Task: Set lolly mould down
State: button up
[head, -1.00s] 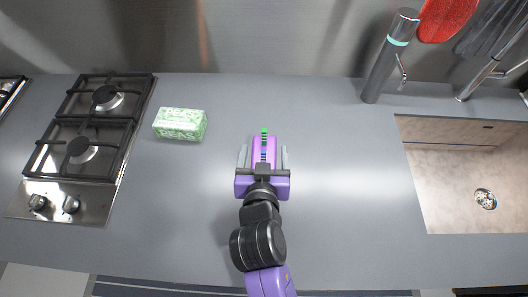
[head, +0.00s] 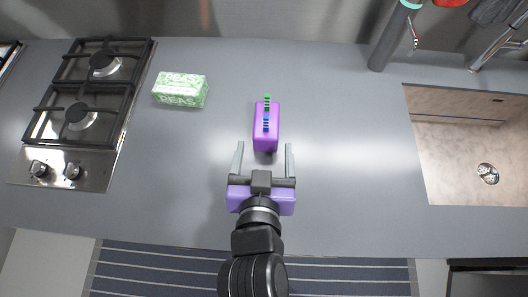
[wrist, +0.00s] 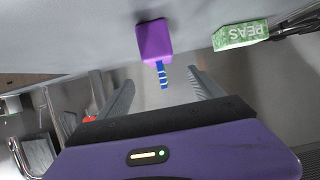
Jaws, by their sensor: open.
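The lolly mould (head: 265,137) is a purple block with a row of blue and green pieces along its top. It rests on the grey counter, ahead of my gripper. In the wrist view the purple mould (wrist: 154,41) shows beyond the fingertips, with its blue striped part toward me. My gripper (head: 264,148) is open and empty, with its fingers spread wide on the near side of the mould. The fingers also show in the wrist view (wrist: 158,80), apart from the mould.
A green and white peas box (head: 180,91) lies to the left of the mould, and it also shows in the wrist view (wrist: 240,34). A gas hob (head: 84,110) is at the left. A sink (head: 465,150) and tap are at the right. The counter (head: 340,130) between is clear.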

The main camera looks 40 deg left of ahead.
jog(key=shift+s+d+r, duration=0.15)
jog(key=shift+s, duration=0.1)
